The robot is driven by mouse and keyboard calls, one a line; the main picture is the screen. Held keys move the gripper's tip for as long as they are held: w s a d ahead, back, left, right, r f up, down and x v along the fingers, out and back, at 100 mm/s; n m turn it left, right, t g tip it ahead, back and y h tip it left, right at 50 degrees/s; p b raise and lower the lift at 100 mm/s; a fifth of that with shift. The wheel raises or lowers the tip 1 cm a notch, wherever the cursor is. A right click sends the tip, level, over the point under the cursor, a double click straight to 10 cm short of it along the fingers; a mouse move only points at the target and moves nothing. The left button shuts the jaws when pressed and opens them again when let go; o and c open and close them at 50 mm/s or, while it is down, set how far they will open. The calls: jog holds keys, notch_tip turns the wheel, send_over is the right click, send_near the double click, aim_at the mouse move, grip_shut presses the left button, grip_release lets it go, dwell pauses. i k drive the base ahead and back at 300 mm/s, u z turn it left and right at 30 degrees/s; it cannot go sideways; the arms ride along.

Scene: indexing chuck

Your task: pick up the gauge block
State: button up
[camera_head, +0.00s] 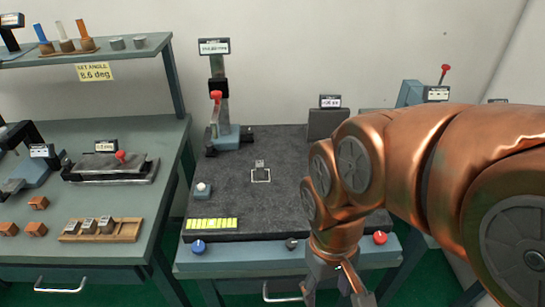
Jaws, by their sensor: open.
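Several small grey metal blocks (90,226) sit in a wooden tray on the green bench at the left. Another small grey piece (261,167) stands at a white square outline on the dark mat in the middle. I cannot tell from this view which of these is the gauge block. My gripper (338,292) points down at the bottom edge of the view, in front of the middle bench. Its fingers are apart and nothing shows between them; the tips are partly cut off. It is apart from all these blocks.
The dark mat (285,205) is mostly clear. A stand with a red knob (216,97) rises at its back left. Knobs (199,247) line its front edge. Brown cubes (37,203) lie left of the tray. A shelf (85,50) overhangs the left bench. My arm hides the right side.

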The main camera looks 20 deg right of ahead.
aim_at(107, 224)
jog(key=u, duration=1.7)
jog(key=k, duration=0.1)
jog(key=u, duration=0.35)
